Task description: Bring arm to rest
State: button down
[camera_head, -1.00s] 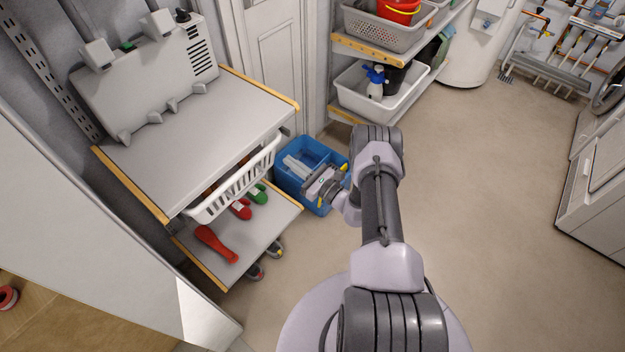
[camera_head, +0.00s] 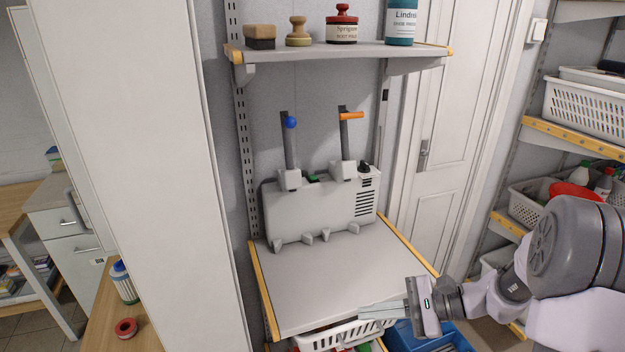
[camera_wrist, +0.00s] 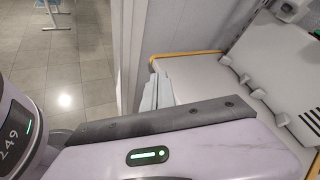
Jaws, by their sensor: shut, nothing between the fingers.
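My gripper (camera_head: 384,311) is shut and empty. In the head view it points left, in front of the right part of the grey shelf top (camera_head: 325,285). My arm reaches in from the right edge of that view. In the wrist view the fingers (camera_wrist: 157,92) show close together, with the shelf top (camera_wrist: 205,75) beyond them. I cannot tell the exact gap between the fingers and the shelf.
A grey boot dryer (camera_head: 322,210) stands on the shelf top. A white basket (camera_head: 335,334) and a blue crate (camera_head: 440,340) are below. A white cabinet panel (camera_head: 130,150) stands at left. An upper shelf (camera_head: 340,51) holds brushes and tins.

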jog(key=s+a+r+n+t+h, duration=0.1)
jog(key=s+r+n+h, duration=0.4)
jog(key=s, duration=0.4)
jog(key=s+a+r+n+t+h, duration=0.1)
jog(key=s+r+n+h, duration=0.4)
jog(key=s, duration=0.5)
notch_tip(320, 180, up, 3)
jog(key=shift+s+a+f+t+h, duration=0.2)
jog(key=shift+a+t+h, duration=0.2)
jog(key=shift+a+h, duration=0.1)
